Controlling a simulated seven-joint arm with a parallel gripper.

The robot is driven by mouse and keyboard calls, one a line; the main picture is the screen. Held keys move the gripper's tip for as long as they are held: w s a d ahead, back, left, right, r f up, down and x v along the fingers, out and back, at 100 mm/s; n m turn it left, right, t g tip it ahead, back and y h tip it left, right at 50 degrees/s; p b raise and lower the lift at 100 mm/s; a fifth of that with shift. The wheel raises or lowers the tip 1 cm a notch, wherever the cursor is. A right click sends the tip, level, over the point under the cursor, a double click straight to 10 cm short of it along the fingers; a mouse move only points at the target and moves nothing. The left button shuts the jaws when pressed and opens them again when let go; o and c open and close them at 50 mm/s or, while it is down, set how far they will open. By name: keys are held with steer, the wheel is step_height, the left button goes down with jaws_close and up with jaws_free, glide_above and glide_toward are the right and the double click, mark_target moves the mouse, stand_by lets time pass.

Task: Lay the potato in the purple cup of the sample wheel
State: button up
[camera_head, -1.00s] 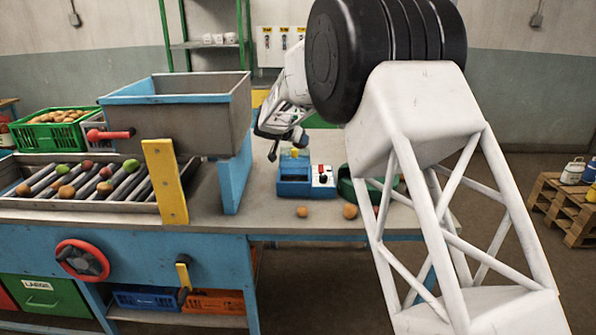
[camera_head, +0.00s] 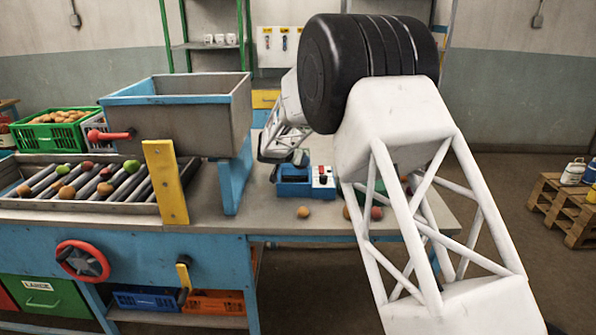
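A brown potato-like item (camera_head: 303,212) lies on the bench top in front of a blue box. A second brown one (camera_head: 346,213) and a reddish one (camera_head: 377,213) lie to its right, beside my arm. I cannot tell which is the task's potato. My gripper (camera_head: 297,160) is low over the back of the blue box, small and partly hidden behind my own arm. Its fingers are not clear, so I cannot see whether it is open or holds anything. I cannot make out the sample wheel or its purple cup.
The blue box (camera_head: 292,187) has a white panel with a red button (camera_head: 323,178). To the left stand a grey hopper (camera_head: 180,125), a roller tray (camera_head: 30,202) with several coloured items, and a green crate (camera_head: 45,135) of potatoes. Bare bench top (camera_head: 270,220) lies at the front.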

steer(key=shift+f, duration=2.2)
steer(key=o, duration=0.9)
steer(key=shift+f, duration=0.15)
steer(key=shift+v, duration=3.9)
